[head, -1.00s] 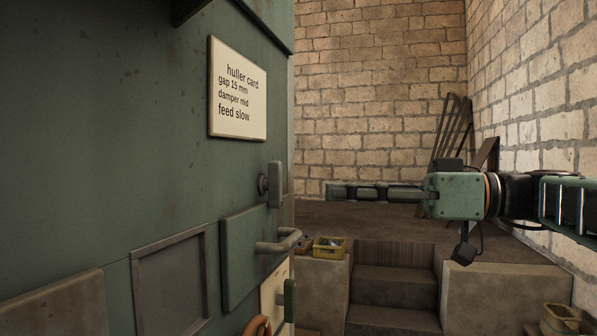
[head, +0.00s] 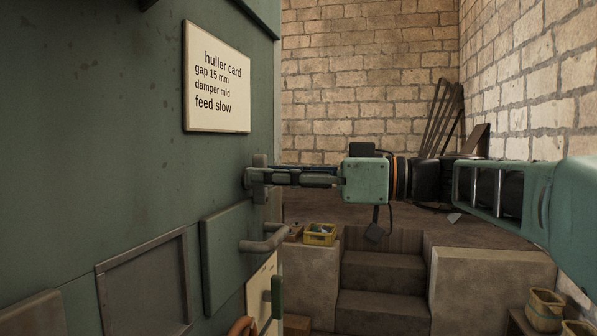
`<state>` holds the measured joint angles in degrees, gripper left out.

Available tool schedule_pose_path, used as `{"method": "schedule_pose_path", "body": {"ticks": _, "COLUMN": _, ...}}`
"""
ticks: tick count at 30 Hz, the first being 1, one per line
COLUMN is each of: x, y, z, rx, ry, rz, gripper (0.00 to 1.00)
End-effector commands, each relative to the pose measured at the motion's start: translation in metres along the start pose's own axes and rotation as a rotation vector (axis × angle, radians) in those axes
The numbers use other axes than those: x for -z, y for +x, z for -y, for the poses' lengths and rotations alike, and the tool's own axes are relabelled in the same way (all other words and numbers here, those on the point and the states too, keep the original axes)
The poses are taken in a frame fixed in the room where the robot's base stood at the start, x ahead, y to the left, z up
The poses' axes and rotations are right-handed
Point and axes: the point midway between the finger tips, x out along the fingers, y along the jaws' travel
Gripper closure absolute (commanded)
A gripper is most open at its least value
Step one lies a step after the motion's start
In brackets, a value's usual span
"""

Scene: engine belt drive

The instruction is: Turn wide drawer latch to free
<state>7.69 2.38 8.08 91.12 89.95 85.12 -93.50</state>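The wide drawer latch (head: 260,160) is a small dark metal turn-piece on the green cabinet wall, above a drawer front (head: 222,255) with a grey bar handle (head: 266,240). Its upper end shows upright above my gripper's fingers, and the fingers hide much of the rest. My gripper (head: 256,176) reaches in from the right, level, with its fingertips at the latch. The fingers overlap the latch in the picture. I cannot tell whether they are closed on it or only beside it.
A huller card (head: 217,78) is fixed on the cabinet above the latch. A recessed panel (head: 146,285) is at lower left. A yellow crate (head: 319,234) stands on a ledge beside stone steps (head: 383,275). Baskets (head: 545,308) are at lower right.

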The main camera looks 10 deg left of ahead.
Motion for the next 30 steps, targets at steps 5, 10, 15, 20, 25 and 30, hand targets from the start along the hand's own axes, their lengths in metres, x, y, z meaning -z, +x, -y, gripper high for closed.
{"method": "schedule_pose_path", "body": {"ticks": 5, "x": -0.0002, "y": 0.0038, "z": -0.0002, "rx": -0.001, "ry": 0.000, "rz": 0.000, "gripper": 0.70}}
{"method": "schedule_pose_path", "body": {"ticks": 10, "x": -0.0003, "y": 0.0035, "z": -0.0002, "rx": 0.000, "ry": 0.000, "rz": 0.000, "gripper": 0.72}}
{"method": "schedule_pose_path", "body": {"ticks": 15, "x": -0.0002, "y": 0.0033, "z": -0.0002, "rx": 0.000, "ry": 0.000, "rz": 0.000, "gripper": 0.91}}
{"method": "schedule_pose_path", "body": {"ticks": 20, "x": -0.0002, "y": 0.0033, "z": -0.0001, "rx": 0.000, "ry": 0.000, "rz": 0.000, "gripper": 1.00}}
{"method": "schedule_pose_path", "body": {"ticks": 25, "x": -0.0004, "y": 0.0032, "z": -0.0002, "rx": 0.000, "ry": 0.009, "rz": 0.000, "gripper": 1.00}}
{"method": "schedule_pose_path", "body": {"ticks": 30, "x": -0.0009, "y": 0.0032, "z": -0.0005, "rx": 0.000, "ry": 0.053, "rz": 0.000, "gripper": 1.00}}
